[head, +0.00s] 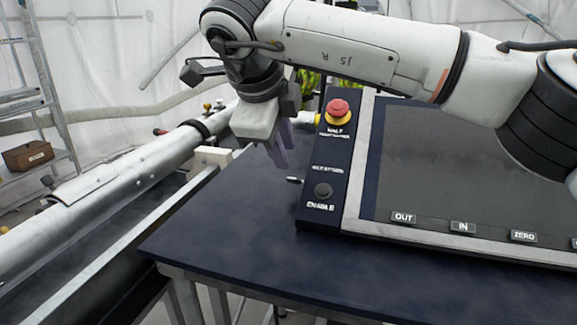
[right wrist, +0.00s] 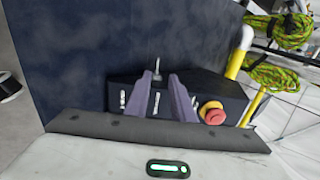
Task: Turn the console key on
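The console (head: 343,185) is a dark box with a screen, standing on a dark blue table. A small metal key (head: 294,180) sticks out of its left side, near the ENABLE label. My right gripper (head: 278,158) hangs from above, to the left of the console and near the key. In the right wrist view, my right gripper (right wrist: 167,76) has its two purple fingers apart, with a gap between them. The key (right wrist: 157,67) shows just beyond the fingertips, roughly in line with the gap; I cannot tell whether they touch. My left gripper is not in view.
A red mushroom button (head: 338,109) stands on the console's upper part, close to the right gripper. A black round knob (head: 322,190) is by the key. A long metal tube (head: 100,185) runs along the left. The table (head: 225,225) is clear in front.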

